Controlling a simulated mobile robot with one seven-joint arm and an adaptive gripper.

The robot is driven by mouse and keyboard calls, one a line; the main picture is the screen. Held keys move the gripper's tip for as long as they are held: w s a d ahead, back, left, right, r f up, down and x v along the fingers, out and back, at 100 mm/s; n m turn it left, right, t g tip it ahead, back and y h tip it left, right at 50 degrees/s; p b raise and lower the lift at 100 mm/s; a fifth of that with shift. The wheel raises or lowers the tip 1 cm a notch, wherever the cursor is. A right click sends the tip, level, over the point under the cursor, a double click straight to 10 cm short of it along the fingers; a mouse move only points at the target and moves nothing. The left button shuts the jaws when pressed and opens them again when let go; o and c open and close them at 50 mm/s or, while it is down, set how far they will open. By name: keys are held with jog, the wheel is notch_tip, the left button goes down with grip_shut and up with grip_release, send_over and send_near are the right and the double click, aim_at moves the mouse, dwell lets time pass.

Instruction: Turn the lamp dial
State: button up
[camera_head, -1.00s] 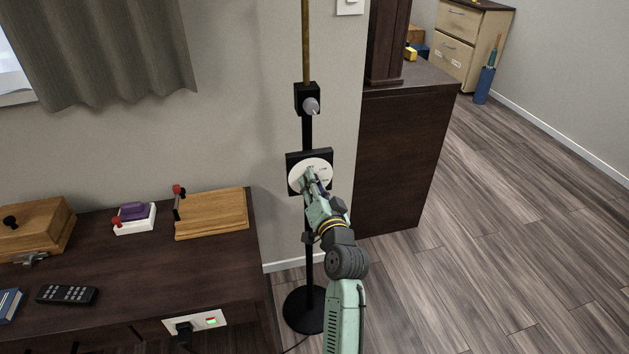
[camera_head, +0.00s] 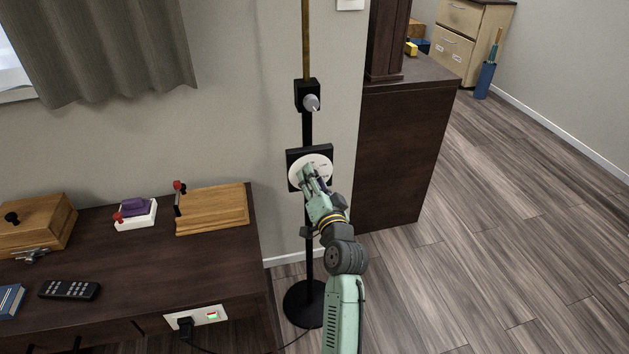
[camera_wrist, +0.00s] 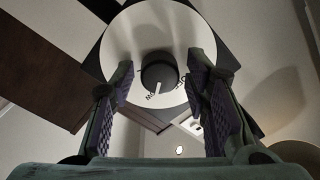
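The lamp dial is a white disc (camera_head: 320,164) on a black square plate, mounted on the lamp's black pole (camera_head: 308,225). In the wrist view the disc (camera_wrist: 125,45) fills the upper middle, with a dark round knob (camera_wrist: 159,74) at its centre. The knob has a white pointer line and stands near printed marks. My gripper (camera_head: 308,174) is in front of the disc in the head view and hides part of it. In the wrist view my gripper (camera_wrist: 164,85) is open, its purple-padded fingers on either side of the knob with gaps on both sides.
A second box with a grey knob (camera_head: 311,102) sits higher on the pole. A dark table (camera_head: 150,270) with a remote (camera_head: 69,290) and wooden boxes stands left. A dark cabinet (camera_head: 405,150) stands right. The floor further right is clear.

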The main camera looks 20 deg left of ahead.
jog(key=shift+o, duration=0.4)
jog(key=v, duration=1.2)
